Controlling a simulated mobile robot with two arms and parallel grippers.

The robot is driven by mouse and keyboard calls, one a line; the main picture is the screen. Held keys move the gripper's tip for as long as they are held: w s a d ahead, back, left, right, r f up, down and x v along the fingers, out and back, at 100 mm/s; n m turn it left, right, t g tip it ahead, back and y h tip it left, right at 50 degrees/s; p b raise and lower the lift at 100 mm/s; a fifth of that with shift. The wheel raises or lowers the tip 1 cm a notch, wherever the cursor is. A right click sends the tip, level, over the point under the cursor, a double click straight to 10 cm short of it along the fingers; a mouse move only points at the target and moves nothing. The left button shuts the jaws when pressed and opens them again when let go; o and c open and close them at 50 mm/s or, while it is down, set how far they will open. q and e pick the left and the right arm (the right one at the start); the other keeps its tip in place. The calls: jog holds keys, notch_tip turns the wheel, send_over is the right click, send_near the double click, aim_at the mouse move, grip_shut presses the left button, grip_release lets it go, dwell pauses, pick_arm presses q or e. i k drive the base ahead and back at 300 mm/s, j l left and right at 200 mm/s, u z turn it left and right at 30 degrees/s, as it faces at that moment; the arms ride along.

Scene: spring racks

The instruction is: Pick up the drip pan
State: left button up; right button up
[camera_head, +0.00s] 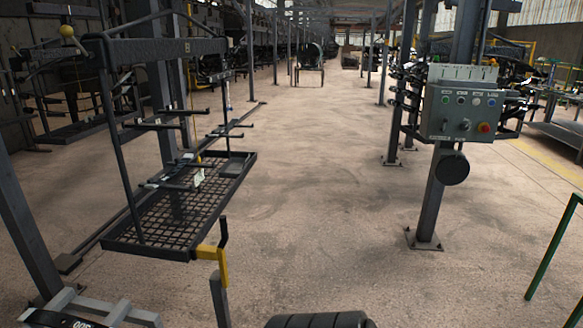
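A yellow bracket on a post (221,262) stands by the tray's near right corner. A grey control box (463,103) is mounted on a pillar at the right. A green rail (553,250) is at the far right. The middle concrete floor (320,190) is clear.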

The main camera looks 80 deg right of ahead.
aim_at(237, 163)
jog(key=z, duration=2.2)
jog(key=u, duration=2.35)
jog(key=z, duration=1.85)
